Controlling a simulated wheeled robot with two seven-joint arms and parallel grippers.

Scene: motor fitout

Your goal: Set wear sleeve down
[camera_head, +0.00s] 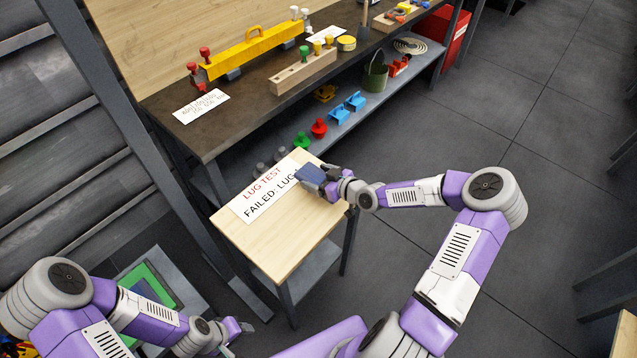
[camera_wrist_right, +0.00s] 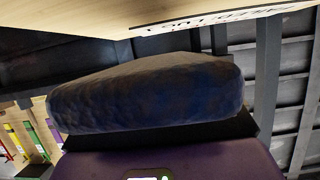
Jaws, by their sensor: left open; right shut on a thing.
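The wear sleeve (camera_head: 311,179) is a dark blue-grey, thick padded piece. My right gripper (camera_head: 323,175) is shut on it, over the right end of the sign on the small wooden table (camera_head: 290,252). The sleeve (camera_wrist_right: 150,95) fills the middle of the right wrist view and hides the fingertips there. I cannot tell whether it touches the table. The white sign (camera_head: 250,204) reads "LUG TEST" and "FAILED: LUG", its end covered by the sleeve. My left gripper (camera_head: 240,330) is open and empty at the lower left, away from the small table.
A dark workbench (camera_head: 258,108) behind holds a yellow beam (camera_head: 250,52) and a wooden block with holes (camera_head: 303,72). Its lower shelf carries red, green and blue parts and a green bucket (camera_head: 375,77). The front of the small table is clear. A green-edged tray (camera_head: 150,285) is at lower left.

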